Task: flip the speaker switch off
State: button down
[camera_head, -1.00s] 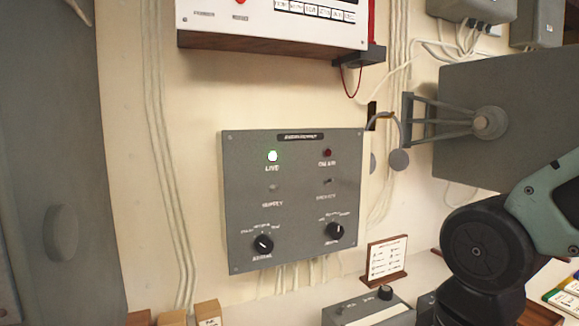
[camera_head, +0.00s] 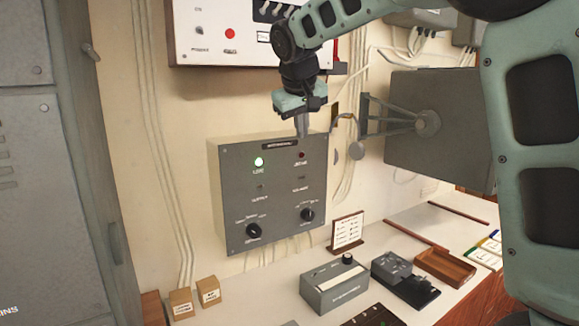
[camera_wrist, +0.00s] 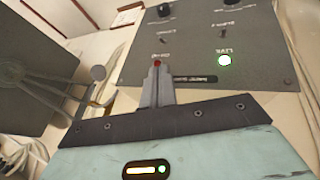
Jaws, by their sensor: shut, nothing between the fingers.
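A grey control panel (camera_head: 270,215) is fixed to the wall. It has a lit green lamp (camera_head: 259,162) at upper left and a dark red lamp (camera_head: 301,155) at upper right. Below them are a left small switch (camera_head: 260,186) and a right small switch (camera_head: 301,179); their labels are too blurred to tell which is the speaker's, and their lever positions are unclear. My gripper (camera_head: 302,134) is shut and empty, pointing down at the panel's top right edge. In the wrist view, upside down, its fingertips (camera_wrist: 157,70) overlap the red lamp; the switch (camera_wrist: 163,39) lies beyond them.
Two black knobs, left (camera_head: 253,231) and right (camera_head: 307,214), sit low on the panel. A white unit (camera_head: 215,35) hangs above. A grey box on a bracket (camera_head: 440,130) stands out at right. The desk below holds a grey device (camera_head: 335,285) and a sign (camera_head: 347,230).

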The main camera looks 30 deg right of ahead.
aim_at(304, 176)
jog(key=shift+f, duration=0.1)
jog(key=p+x, duration=0.5)
jog(key=x, duration=0.9)
jog(key=shift+f+t+b, duration=0.25)
jog(key=shift+t+b, duration=0.05)
jog(key=shift+b, duration=0.6)
jog(key=shift+r, duration=0.1)
